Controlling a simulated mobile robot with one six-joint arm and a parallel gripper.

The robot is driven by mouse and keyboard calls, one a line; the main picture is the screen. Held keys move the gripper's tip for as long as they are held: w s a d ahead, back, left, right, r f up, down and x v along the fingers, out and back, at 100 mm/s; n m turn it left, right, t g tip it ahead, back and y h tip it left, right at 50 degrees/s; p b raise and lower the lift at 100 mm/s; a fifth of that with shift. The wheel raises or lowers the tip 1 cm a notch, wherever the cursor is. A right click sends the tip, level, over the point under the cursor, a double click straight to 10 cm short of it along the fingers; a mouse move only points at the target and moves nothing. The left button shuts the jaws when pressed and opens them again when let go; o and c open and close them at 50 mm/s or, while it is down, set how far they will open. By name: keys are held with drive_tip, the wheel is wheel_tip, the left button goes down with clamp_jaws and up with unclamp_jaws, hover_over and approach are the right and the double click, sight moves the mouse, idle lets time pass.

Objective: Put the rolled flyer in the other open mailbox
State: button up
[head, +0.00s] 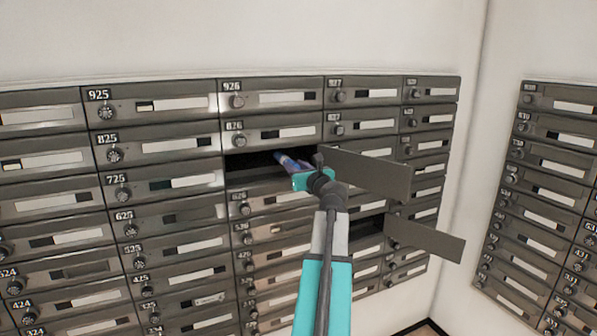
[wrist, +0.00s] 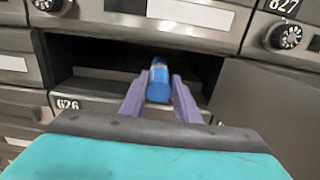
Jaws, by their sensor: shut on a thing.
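The rolled flyer (wrist: 158,82) is a small blue roll. My gripper (wrist: 160,90) is shut on it, with a purple finger on each side. In the head view the flyer (head: 287,161) points into the upper open mailbox (head: 245,160), at its mouth; how far it is inside I cannot tell. That mailbox (wrist: 90,75) sits just above box 626, and its door (head: 368,172) is swung out to the right. A second open mailbox (head: 367,227) is lower right, with its door (head: 425,238) swung out; my gripper is away from it.
Closed numbered boxes (head: 170,146) with dials surround the openings. The upper door (wrist: 265,110) stands close to the right of my gripper. Another mailbox bank (head: 545,190) is on the right wall.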

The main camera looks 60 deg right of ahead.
drive_tip(key=shift+f+b+x, duration=0.15)
drive_tip(key=shift+b+x, duration=0.3)
drive_tip(key=shift+x, duration=1.1)
drive_tip(key=shift+f+b+x, duration=0.1)
drive_tip(key=shift+b+x, duration=0.3)
drive_tip(key=shift+x, duration=1.1)
drive_tip(key=shift+w+d+f, duration=0.15)
drive_tip(key=shift+w+d, duration=0.3)
drive_tip(key=shift+w, duration=0.15)
drive_tip(key=o, duration=1.1)
drive_tip(key=shift+s+a+p, duration=0.1)
drive_tip(key=shift+p, duration=0.3)
drive_tip(key=p+v, duration=0.2)
drive_tip(key=v, duration=0.9)
drive_tip(key=shift+s+a, duration=0.25)
drive_tip(key=shift+s, duration=0.05)
